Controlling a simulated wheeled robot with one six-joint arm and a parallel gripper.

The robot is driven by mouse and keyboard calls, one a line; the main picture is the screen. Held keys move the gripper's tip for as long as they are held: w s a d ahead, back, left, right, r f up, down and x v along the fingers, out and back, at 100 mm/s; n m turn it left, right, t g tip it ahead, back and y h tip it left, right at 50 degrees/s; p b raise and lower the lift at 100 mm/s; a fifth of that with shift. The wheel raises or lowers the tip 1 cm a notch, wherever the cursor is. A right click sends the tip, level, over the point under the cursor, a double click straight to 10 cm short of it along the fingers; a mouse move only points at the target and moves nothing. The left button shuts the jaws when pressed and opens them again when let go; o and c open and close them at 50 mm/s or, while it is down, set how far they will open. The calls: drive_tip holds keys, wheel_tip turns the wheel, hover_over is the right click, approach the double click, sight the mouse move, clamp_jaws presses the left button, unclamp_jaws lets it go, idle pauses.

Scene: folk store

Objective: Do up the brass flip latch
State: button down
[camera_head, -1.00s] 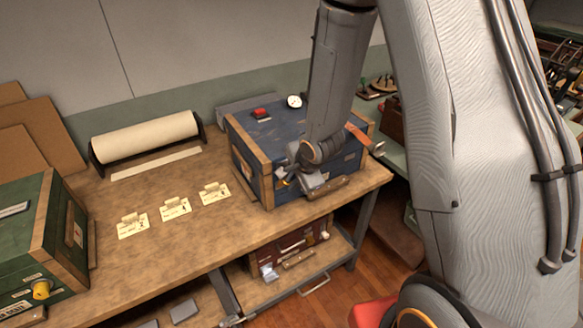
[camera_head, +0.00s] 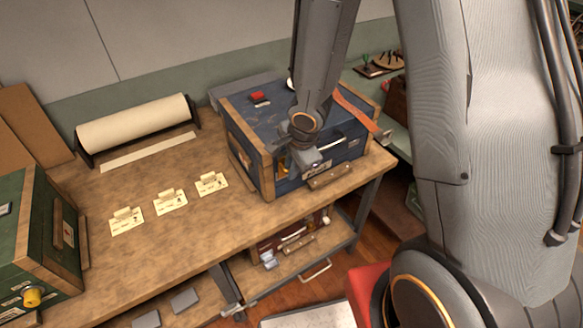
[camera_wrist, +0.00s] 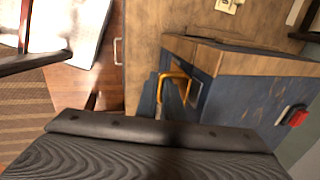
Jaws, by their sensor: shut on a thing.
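The blue wooden case (camera_head: 245,130) stands shut on the bench, with wood-trimmed edges. The brass flip latch (camera_wrist: 178,82) shows in the wrist view as a yellow bent loop at the case's front edge, near the left corner. My gripper (camera_head: 289,168) is at the left part of the case's front face and shut on the brass latch. My wrist and fingers cover much of the latch in the head view. Whether its loop sits over a catch cannot be told.
A green case (camera_head: 45,235) stands at the left. Paper tags (camera_head: 170,202) lie on the bench, with bare wood around them. A dark red case (camera_head: 280,243) sits below.

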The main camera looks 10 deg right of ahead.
drive_tip(key=shift+d, duration=0.1)
drive_tip(key=c, duration=2.2)
unclamp_jaws()
drive_tip(key=shift+r, duration=0.25)
drive_tip(key=shift+s+r, duration=0.15)
drive_tip(key=shift+r, duration=0.3)
drive_tip(key=shift+s+d+r, duration=0.1)
drive_tip(key=shift+s+r, duration=0.1)
drive_tip(key=shift+r, duration=0.45)
drive_tip(key=shift+r, duration=0.1)
